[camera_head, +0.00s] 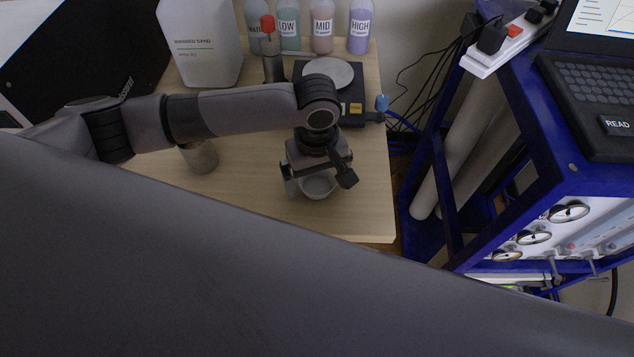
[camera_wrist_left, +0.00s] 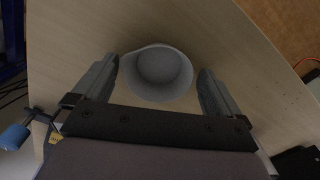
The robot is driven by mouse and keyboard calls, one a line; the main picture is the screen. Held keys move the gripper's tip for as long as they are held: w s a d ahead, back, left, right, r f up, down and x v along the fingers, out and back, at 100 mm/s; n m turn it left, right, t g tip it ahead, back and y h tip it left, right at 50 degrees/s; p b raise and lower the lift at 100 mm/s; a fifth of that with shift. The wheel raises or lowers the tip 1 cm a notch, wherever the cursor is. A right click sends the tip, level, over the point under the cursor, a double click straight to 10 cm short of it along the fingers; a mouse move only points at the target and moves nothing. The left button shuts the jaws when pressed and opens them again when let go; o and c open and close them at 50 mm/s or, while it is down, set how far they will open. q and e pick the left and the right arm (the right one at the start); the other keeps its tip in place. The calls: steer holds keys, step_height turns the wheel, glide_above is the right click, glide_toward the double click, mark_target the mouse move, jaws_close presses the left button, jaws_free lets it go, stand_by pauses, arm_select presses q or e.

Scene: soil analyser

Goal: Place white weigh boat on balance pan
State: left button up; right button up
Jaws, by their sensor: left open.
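The white weigh boat (camera_head: 318,186) is a small round dish on the wooden table, near its front right part. In the left wrist view the weigh boat (camera_wrist_left: 158,73) lies between the two fingers. My left gripper (camera_head: 317,184) is open above it, and its fingers (camera_wrist_left: 158,85) stand on either side with a small gap visible. The balance (camera_head: 352,108) is a black unit at the back right of the table. Its round, pale pan (camera_head: 328,72) is partly hidden by my left arm and looks empty. My right gripper is not seen.
Bottles labelled LOW (camera_head: 288,28), MID (camera_head: 322,28) and HIGH (camera_head: 360,28) stand along the back. A white sand container (camera_head: 203,45) and a grey cylinder (camera_head: 201,156) stand left. A blue-framed cart (camera_head: 520,170) is right of the table. The front table area (camera_head: 355,215) is clear.

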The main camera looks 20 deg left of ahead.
arm_select(q)
steer(key=shift+f, duration=0.2)
steer(key=c, duration=0.9)
steer(key=shift+c, duration=0.2)
steer(key=shift+r, duration=0.1)
